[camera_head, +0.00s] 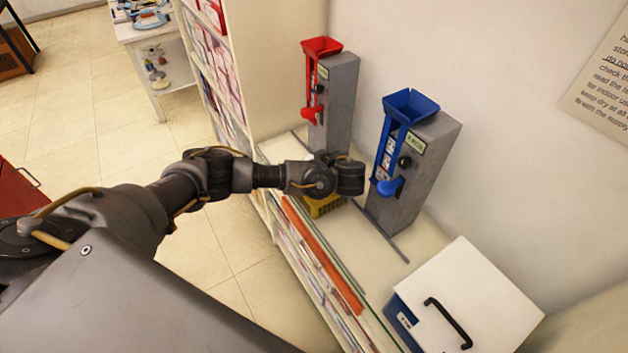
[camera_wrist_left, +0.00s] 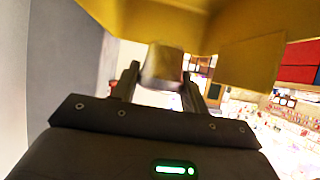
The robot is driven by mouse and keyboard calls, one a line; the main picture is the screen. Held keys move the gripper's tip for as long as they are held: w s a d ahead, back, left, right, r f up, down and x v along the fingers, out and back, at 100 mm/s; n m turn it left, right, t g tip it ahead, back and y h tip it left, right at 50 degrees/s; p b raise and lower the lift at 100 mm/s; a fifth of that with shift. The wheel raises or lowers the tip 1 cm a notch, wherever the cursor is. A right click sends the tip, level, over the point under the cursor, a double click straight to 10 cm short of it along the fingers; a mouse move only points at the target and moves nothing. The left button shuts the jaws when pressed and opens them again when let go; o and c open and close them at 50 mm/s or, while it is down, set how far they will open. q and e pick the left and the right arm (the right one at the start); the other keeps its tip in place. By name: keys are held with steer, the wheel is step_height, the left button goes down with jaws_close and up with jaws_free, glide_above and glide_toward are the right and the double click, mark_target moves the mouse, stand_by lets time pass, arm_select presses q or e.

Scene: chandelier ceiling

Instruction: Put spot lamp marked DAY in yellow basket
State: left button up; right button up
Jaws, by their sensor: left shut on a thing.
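In the head view my left arm reaches over the shelf top, and its wrist hides the gripper and part of the yellow basket (camera_head: 325,206). In the left wrist view my left gripper (camera_wrist_left: 163,78) is shut on a small, blurred, tan-grey rounded thing (camera_wrist_left: 163,62), which looks like a spot lamp. No mark can be read on it. The yellow basket (camera_wrist_left: 240,65) fills the top of that view, just beyond the fingertips; whether the lamp is inside it or beside it I cannot tell. My right gripper is out of view.
A grey dispenser with a red chute (camera_head: 321,46) and one with a blue chute (camera_head: 411,104) stand against the wall. A white-lidded box (camera_head: 465,295) with a black handle stands at the front right. Thin flat items (camera_head: 325,260) line the shelf edge.

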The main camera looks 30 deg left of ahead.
arm_select(q)
steer(key=shift+w+d+f, duration=0.1)
steer(key=shift+f, duration=0.5)
steer(key=shift+w+d+f, duration=0.1)
steer(key=shift+f, duration=0.45)
steer(key=shift+a+f, duration=0.15)
steer(key=shift+f, duration=0.15)
steer(key=shift+s+f, duration=0.1)
steer(key=shift+f, duration=0.3)
step_height(320, 180, down, 2)
steer(key=shift+f+p, duration=0.2)
steer(key=shift+p, duration=0.25)
steer(key=shift+f, duration=0.45)
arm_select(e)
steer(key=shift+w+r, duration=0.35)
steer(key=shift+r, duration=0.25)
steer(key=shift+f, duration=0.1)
arm_select(q)
steer(key=o, duration=1)
steer(key=shift+f, duration=0.1)
